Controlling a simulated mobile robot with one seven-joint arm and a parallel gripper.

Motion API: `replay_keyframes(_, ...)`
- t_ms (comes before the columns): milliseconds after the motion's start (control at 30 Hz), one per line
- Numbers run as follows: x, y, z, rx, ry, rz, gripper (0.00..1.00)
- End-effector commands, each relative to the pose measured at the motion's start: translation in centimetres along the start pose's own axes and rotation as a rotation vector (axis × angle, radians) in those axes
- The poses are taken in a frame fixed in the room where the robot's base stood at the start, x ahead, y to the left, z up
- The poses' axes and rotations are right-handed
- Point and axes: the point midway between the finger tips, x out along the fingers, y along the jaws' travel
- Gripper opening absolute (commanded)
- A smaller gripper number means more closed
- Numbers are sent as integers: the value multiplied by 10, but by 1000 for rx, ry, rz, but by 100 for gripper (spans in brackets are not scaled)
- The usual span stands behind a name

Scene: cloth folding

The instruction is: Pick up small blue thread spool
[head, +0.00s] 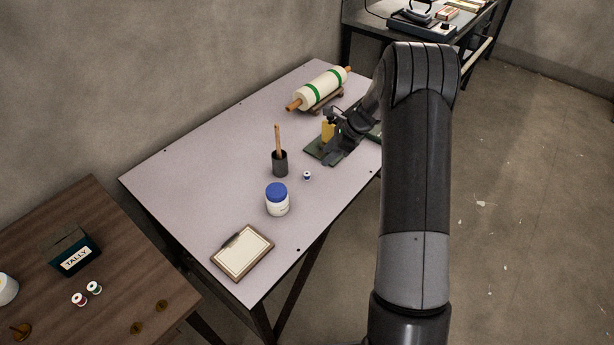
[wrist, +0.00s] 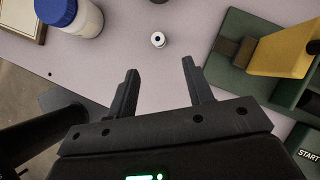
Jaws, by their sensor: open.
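The small blue thread spool (head: 307,175) stands on the pale table, right of the white jar with the blue lid and just in front of the dark brush cup. It also shows in the wrist view (wrist: 158,40), upright and seen from above, with a white rim and a dark centre. My gripper (wrist: 160,75) is open and empty. In the wrist view the spool lies beyond the fingertips, roughly in line with the gap between them, and is not touched. In the head view my gripper (head: 331,160) is over the green base, to the right of the spool, partly hidden by my arm.
A white jar with blue lid (head: 277,200), a dark cup (head: 280,163) with a wooden handle, and a framed board (head: 242,252) stand nearby. A green base (wrist: 235,62) with a yellow block (wrist: 285,52) is at right. A rolled cloth (head: 320,88) lies at the back.

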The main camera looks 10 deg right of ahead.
Motion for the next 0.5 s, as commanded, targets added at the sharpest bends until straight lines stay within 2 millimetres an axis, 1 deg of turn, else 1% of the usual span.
replay_keyframes(167, 19, 0, 0, 5, -2, 3, 47)
replay_keyframes(333, 46, 0, 0, 3, -1, 3, 47)
replay_keyframes(400, 54, 0, 0, 2, -1, 2, 47)
replay_keyframes(500, 60, 1, 1, 2, -1, 1, 47)
